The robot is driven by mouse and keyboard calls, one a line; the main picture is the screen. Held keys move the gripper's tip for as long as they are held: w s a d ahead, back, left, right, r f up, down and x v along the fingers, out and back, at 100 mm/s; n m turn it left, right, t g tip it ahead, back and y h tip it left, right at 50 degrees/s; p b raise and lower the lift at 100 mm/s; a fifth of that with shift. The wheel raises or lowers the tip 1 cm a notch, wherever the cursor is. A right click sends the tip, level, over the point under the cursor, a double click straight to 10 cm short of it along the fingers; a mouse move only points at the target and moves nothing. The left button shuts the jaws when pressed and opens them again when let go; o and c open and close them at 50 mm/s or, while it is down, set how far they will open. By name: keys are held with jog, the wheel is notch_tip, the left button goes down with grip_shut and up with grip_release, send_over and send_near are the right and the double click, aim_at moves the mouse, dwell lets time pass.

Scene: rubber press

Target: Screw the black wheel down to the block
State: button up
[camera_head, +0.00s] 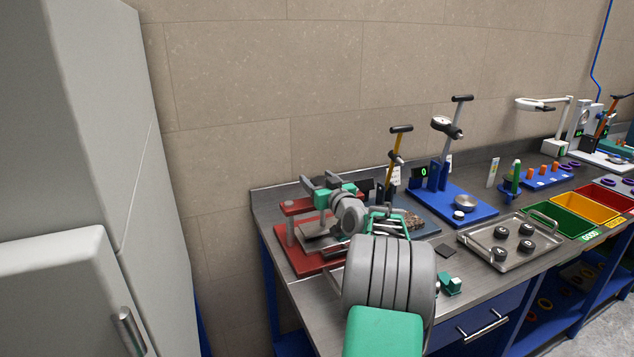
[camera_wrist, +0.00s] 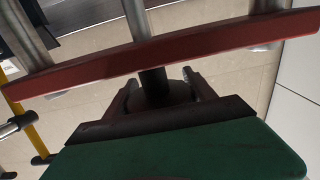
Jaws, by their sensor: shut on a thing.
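The red press (camera_head: 300,250) stands at the near left end of the bench, with a red top bar carried on grey posts. In the wrist view the red bar (camera_wrist: 90,72) crosses the picture. A dark screw stem runs from the bar to the black wheel (camera_wrist: 160,97). My gripper (camera_wrist: 162,90) has one finger on each side of the wheel and is shut on it. In the head view my gripper (camera_head: 318,188) is at the press's top bar, and the wheel cannot be made out there. I cannot tell how far the screw is from the block.
Right of the press stand a stand with a yellow post (camera_head: 393,165) and a blue gauge stand (camera_head: 470,208). A metal tray (camera_head: 485,247) with black weights and coloured bins (camera_head: 585,207) lie farther right. A grey cabinet (camera_head: 90,130) stands left of the bench.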

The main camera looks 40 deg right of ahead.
jog(key=m+g+h+b, duration=0.1)
jog(key=h, duration=0.1)
jog(key=m+h+b, duration=0.1)
jog(key=m+h, duration=0.1)
jog(key=shift+d+f+g, duration=0.1)
jog(key=shift+d+g, duration=0.1)
jog(key=shift+g, duration=0.2)
jog(key=m+g+h+b, duration=0.2)
jog(key=h, duration=0.1)
jog(key=d+m+g+h+b, duration=0.1)
jog(key=shift+s+f+m+g+h+b, duration=0.2)
jog(key=shift+s+m+g+h+b, duration=0.1)
jog(key=shift+s+h+b, duration=0.1)
jog(key=shift+s+d+r+m+g+h+b, duration=0.15)
jog(key=shift+s+m+g+h+b, duration=0.2)
jog(key=shift+m+g+h, duration=0.6)
jog(key=shift+s+d+r+m+g+h+b, duration=0.1)
jog(key=shift+s+d+m+g+h+b, duration=0.15)
jog(key=shift+m+g+b, duration=0.7)
jog(key=shift+s+d+r+m+g+h+p, duration=0.15)
jog(key=shift+m+g+h, duration=0.5)
jog(key=shift+g, duration=0.85)
jog(key=shift+s, duration=0.1)
jog(key=o, duration=1.4)
jog(key=shift+f, duration=0.1)
jog(key=shift+a, duration=0.1)
